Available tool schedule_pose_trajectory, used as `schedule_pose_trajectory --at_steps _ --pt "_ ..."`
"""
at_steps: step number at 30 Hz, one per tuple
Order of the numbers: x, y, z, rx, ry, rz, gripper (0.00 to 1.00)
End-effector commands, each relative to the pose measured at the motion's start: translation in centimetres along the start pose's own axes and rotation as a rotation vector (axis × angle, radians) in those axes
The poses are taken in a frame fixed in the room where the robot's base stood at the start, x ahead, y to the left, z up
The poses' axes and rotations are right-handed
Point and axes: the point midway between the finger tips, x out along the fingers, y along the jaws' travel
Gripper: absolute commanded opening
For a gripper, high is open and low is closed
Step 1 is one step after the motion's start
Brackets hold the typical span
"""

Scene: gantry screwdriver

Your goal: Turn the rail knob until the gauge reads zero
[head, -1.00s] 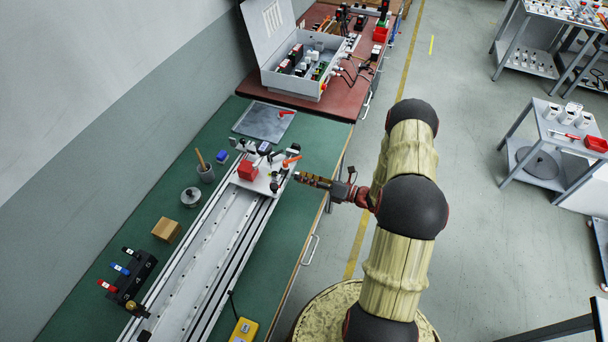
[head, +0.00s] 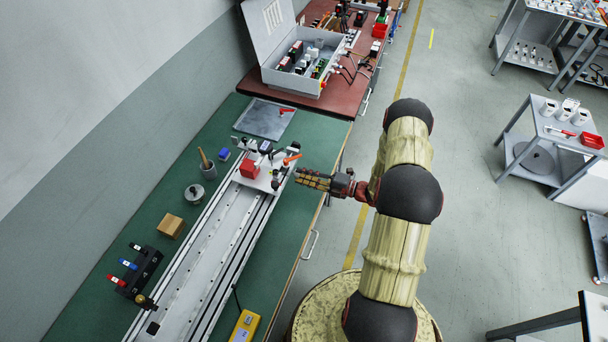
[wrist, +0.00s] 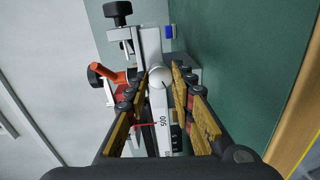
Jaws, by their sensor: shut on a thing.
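My gripper (head: 300,177) reaches in from the right to the near side of the carriage (head: 262,182) on the rail (head: 200,265). In the wrist view my gripper (wrist: 159,72) has its yellow-padded fingers on both sides of a silver, round-faced knob (wrist: 160,77), which I take to be the rail knob. The fingers are closed on it, though exact contact is partly hidden. Below it lies a white strip marked "500" (wrist: 162,120), with a thin red line across it. I cannot tell whether this is the gauge, and no gauge reading is legible.
The carriage bears a red block (head: 250,169), an orange lever (head: 291,159) and black knobs. A yellow box (head: 244,326) lies at the front right.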

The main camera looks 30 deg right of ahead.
Motion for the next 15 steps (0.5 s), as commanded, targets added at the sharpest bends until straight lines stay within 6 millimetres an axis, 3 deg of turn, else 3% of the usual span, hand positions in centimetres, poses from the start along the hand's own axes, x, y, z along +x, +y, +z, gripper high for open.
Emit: schedule_pose_trajectory --at_steps 15 --pt "-0.03 -0.1 0.08 0.067 0.001 -0.001 0.0"
